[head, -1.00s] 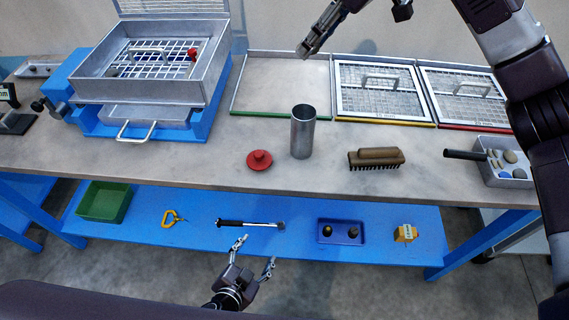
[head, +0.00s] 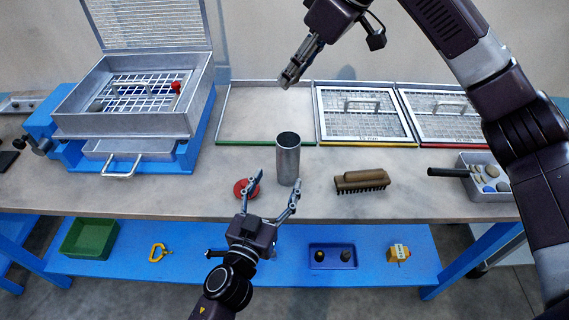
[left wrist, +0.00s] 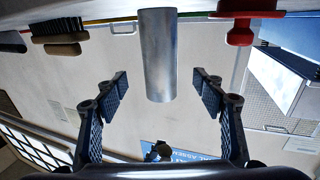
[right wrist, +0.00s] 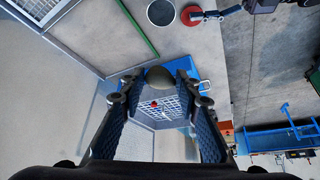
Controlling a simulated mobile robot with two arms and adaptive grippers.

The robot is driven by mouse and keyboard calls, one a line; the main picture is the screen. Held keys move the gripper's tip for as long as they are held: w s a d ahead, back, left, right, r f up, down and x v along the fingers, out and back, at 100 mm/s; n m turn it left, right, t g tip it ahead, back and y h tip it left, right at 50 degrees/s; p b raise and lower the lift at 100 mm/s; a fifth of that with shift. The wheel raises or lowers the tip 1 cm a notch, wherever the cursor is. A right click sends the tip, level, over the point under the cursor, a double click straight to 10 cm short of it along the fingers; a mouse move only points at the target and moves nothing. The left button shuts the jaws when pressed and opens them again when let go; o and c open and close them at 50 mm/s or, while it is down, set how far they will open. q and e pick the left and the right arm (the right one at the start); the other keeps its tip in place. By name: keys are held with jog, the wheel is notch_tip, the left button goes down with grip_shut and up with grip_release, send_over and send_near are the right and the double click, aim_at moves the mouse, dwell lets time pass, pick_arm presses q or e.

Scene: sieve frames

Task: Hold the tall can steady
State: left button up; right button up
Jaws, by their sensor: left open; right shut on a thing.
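The tall can (head: 288,162) is a plain grey metal cylinder, upright and open at the top, near the bench's front edge. My left gripper (head: 270,192) is open and empty in front of the can. In the left wrist view the can (left wrist: 158,55) appears upside down, ahead of and between the spread fingers (left wrist: 161,88), not gripped. My right gripper (head: 290,78) is up behind the can, above the bench. In the right wrist view it is shut on a rounded olive-brown stone (right wrist: 159,77). The can's round mouth (right wrist: 161,12) shows at that view's top.
A red knobbed lid (head: 246,188) lies left of the can, partly behind my left finger. A brown brush (head: 361,181) lies to the right. A blue sieve machine (head: 195,135) stands at left, framed screens (head: 365,117) behind, and a tray of stones (head: 488,192) at right.

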aim_at(285, 166)
pick_arm(q)
jog(key=x, duration=0.9)
jog(key=shift+w+f, duration=0.1)
jog(key=shift+f, duration=0.05)
jog(key=shift+c, duration=0.6)
jog(key=c, duration=1.2)
grip_shut()
